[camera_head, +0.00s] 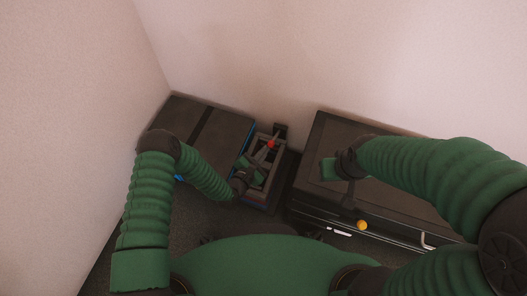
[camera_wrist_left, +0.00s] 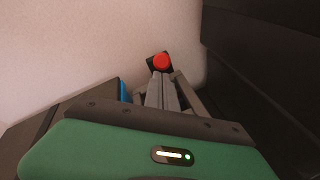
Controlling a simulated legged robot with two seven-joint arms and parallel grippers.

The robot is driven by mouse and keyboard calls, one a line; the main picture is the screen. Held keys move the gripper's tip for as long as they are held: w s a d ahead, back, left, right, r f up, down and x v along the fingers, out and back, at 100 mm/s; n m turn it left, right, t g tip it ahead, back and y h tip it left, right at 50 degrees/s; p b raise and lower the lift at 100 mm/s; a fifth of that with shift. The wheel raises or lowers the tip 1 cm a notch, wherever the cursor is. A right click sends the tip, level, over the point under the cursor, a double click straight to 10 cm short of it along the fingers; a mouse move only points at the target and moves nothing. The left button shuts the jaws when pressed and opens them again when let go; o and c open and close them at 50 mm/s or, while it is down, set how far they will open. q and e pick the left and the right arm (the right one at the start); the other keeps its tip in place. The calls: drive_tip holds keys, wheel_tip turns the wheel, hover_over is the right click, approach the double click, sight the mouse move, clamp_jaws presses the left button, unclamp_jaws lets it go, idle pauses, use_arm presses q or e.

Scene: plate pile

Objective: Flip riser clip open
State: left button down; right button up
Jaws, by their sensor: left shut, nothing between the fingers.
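A small red round part (camera_head: 271,143) sits on a dark upright piece at the far end of a grey frame (camera_head: 262,187) between two dark cabinets. I cannot tell for certain whether this is the riser clip. The red part (camera_wrist_left: 161,61) also shows in the left wrist view, straight ahead of the fingertips, against a dark block. My left gripper (camera_head: 264,155) is shut and empty, pointing at the red part; its grey fingers (camera_wrist_left: 161,90) lie together. Whether they touch it is unclear. My right gripper (camera_head: 350,200) hangs over the right cabinet, its fingers too dark to read.
A dark cabinet (camera_head: 226,124) with a blue edge stands left of the frame. A larger dark cabinet (camera_head: 330,135) with light handles stands right. A yellow ball-like part (camera_head: 362,225) shows near its front. Pale walls close off the back and left.

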use_arm(q)
drive_tip(key=w+d+r+g+y+p, duration=0.2)
drive_tip(key=w+d+r+g+p, duration=0.2)
drive_tip(key=w+r+p, duration=0.5)
drive_tip(key=shift+w+r+n+g+y+p, duration=0.3)
drive_tip(key=shift+g+p, duration=0.3)
drive_tip(key=shift+p, duration=0.3)
